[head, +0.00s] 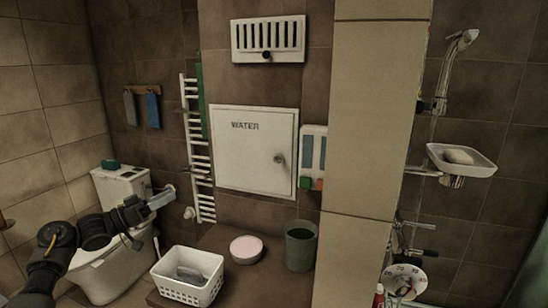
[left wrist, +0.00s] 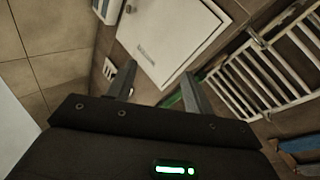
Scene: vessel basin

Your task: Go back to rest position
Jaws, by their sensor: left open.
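My left arm comes in from the left in the head view, and its gripper (head: 162,197) is in the air in front of the toilet and to the left of the towel rail. In the left wrist view its two grey fingers (left wrist: 157,88) stand apart with nothing between them, so it is open and empty. The fingers point toward the white water panel, which is some way beyond them. My right gripper does not show in either view.
A brown counter (head: 225,280) holds a white basket (head: 188,277), a round pink-topped dish (head: 246,249) and a dark green cup (head: 300,246). The toilet (head: 108,270) stands left, the towel rail (head: 197,150) and water panel (head: 254,150) behind. A tiled pillar (head: 372,120) stands right.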

